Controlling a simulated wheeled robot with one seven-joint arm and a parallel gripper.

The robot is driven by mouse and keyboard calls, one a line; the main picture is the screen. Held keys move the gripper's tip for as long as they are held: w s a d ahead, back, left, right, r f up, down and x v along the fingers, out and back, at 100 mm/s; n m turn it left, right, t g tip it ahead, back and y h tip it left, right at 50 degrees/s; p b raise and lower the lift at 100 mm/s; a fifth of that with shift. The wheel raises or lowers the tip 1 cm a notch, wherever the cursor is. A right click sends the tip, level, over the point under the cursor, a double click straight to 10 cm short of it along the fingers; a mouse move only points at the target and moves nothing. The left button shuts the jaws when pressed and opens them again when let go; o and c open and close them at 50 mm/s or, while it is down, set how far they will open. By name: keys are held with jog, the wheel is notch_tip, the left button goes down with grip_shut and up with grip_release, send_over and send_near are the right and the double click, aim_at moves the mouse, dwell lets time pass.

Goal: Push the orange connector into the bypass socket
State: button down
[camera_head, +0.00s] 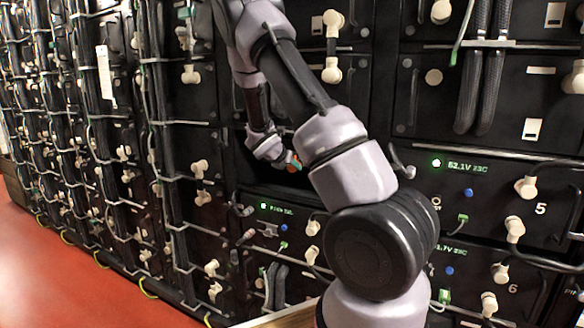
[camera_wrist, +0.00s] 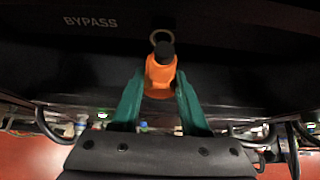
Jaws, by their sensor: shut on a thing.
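The orange connector (camera_wrist: 160,76) is between the two teal fingers of my gripper (camera_wrist: 160,95) in the wrist view. The fingers are shut on its sides. A dark round tip shows at the connector's far end. A pale ring, seemingly the bypass socket (camera_wrist: 160,34), shows just beyond that tip, under the white word BYPASS on the black panel. I cannot tell whether the tip touches or enters the ring. In the head view my gripper (camera_head: 291,160) is at the rack front, and only a small bit of orange shows there; the socket is hidden.
Black battery modules (camera_head: 480,185) with pale connectors, cables and green displays fill the rack on the right. More cabled racks (camera_head: 80,120) line the left. Grey handles and cables stick out near my arm. The red floor (camera_head: 60,270) is clear at lower left.

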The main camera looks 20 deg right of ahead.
jog(key=shift+w+d, duration=1.1)
jog(key=shift+d, duration=0.3)
dwell(0.3)
jog(key=shift+c, duration=1.6)
grip_release()
jog(key=v, duration=1.1)
